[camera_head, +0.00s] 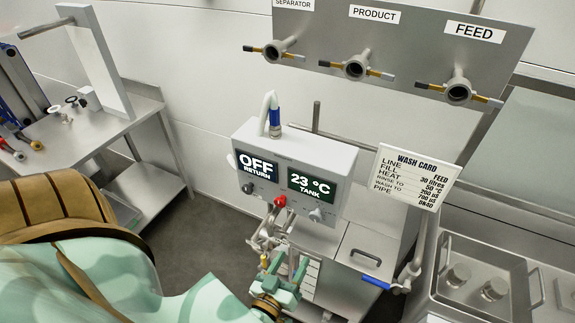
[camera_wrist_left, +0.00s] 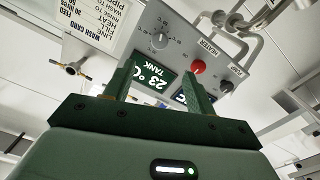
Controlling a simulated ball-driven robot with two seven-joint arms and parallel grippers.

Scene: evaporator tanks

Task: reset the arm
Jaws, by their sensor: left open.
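My left arm (camera_head: 130,285) reaches in from the lower left in the head view. My left gripper (camera_head: 289,263) is green, open and empty, in front of the steel control box (camera_head: 330,155) and below its red knob (camera_head: 280,201). In the left wrist view the two fingers of the left gripper (camera_wrist_left: 157,72) stand apart with nothing between them. Behind them the box's tank display (camera_wrist_left: 160,76) and red knob (camera_wrist_left: 198,67) show upside down. I cannot tell whether a finger touches the pipework by the box. My right gripper is in neither view.
The box displays read OFF RETURN (camera_head: 257,167) and 23 °C TANK (camera_head: 311,185). A wash card (camera_head: 418,176) stands right of it. A steel sink (camera_head: 480,280) is at the right, a steel bench (camera_head: 85,130) at the left. Valve ports line the upper panel (camera_head: 420,50).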

